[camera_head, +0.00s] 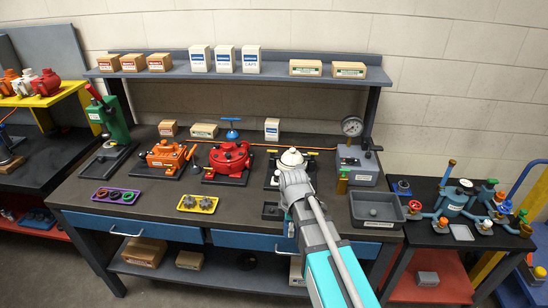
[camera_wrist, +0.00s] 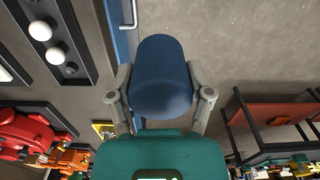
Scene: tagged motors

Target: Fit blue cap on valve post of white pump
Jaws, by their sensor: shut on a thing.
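In the wrist view, my gripper (camera_wrist: 160,88) is shut on a blue cap (camera_wrist: 160,65), with one grey finger on each side. The cap is held in the air in front of the bench edge, with floor behind it. In the head view, the white pump (camera_head: 291,158) stands on a dark base at the bench's right of middle. My arm crosses its front and hides its lower part. Its valve post cannot be made out. The cap cannot be told apart from my arm there.
A red pump (camera_head: 228,157) and an orange pump (camera_head: 167,155) stand left of the white pump. A grey bin (camera_head: 377,209) and a pressure gauge (camera_head: 352,126) are at the right. A yellow tray (camera_head: 197,204) lies near the front edge. Blue drawers (camera_head: 237,239) sit below the top.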

